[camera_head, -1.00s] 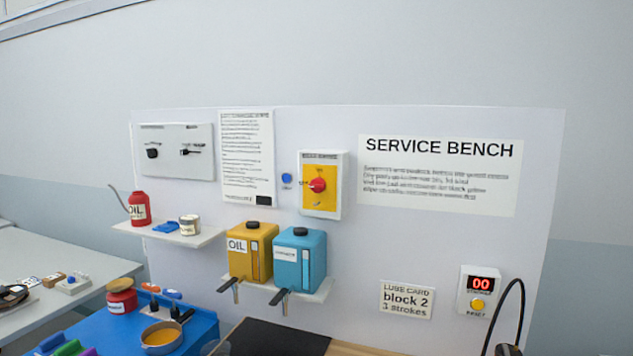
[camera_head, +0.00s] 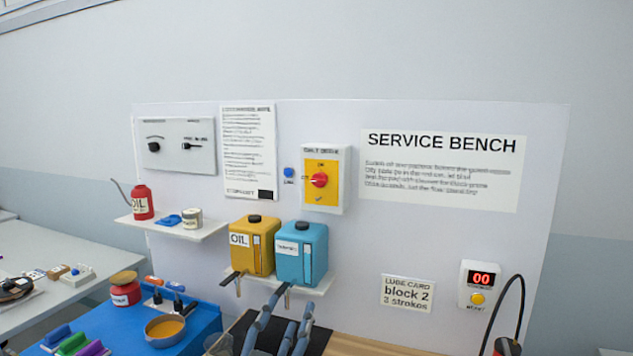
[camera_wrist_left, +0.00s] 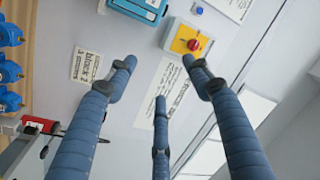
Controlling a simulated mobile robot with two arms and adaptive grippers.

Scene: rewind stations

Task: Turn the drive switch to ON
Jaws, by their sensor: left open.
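The drive switch is a red rotary knob (camera_head: 319,180) on a yellow plate, in a white box on the upright service panel (camera_head: 350,245). Small marks surround the knob, too blurred to read its setting with certainty. In the left wrist view the red knob (camera_wrist_left: 194,44) shows on its yellow plate (camera_wrist_left: 182,38), beyond the fingertips and near one of them. My left gripper (camera_head: 291,308) has blue-grey jointed fingers, spread open and empty, low in front of the panel, below the switch box. Its three fingers (camera_wrist_left: 159,78) also show apart in the left wrist view. My right gripper is not in view.
A yellow oil canister (camera_head: 253,252) and a blue canister (camera_head: 293,270) stand on a small shelf below the switch. A blue button (camera_head: 289,172) is left of the box. The panel right of the switch holds flat signs.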

